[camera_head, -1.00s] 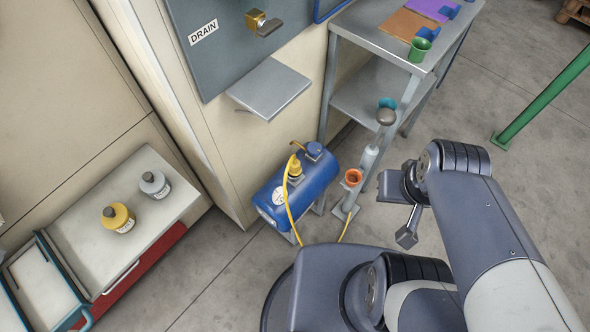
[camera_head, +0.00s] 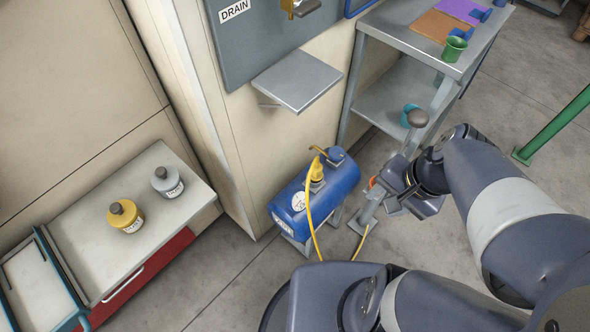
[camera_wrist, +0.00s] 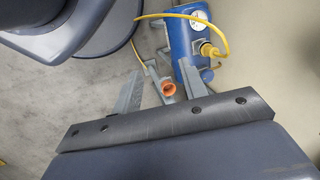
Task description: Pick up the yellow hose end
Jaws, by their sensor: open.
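The yellow hose (camera_head: 309,222) leaves a yellow fitting (camera_head: 316,172) on the blue tank (camera_head: 330,190) and loops down. Part of it is hidden behind my own body, and it reappears near a grey stand (camera_head: 366,216). In the wrist view the hose (camera_wrist: 187,14) arcs from the tank (camera_wrist: 184,35) towards the stand, which carries an orange cup (camera_wrist: 169,88). I cannot clearly make out the loose hose end. My gripper (camera_wrist: 160,68) is open and empty, its two grey fingers either side of the orange cup in that view. In the head view it is beside the stand, partly hiding it.
A grey shelf (camera_head: 297,80) juts from the wall above the tank. A metal table (camera_head: 395,32) stands behind, with a green cup (camera_head: 454,47). A cabinet (camera_head: 85,235) with bottles is at left.

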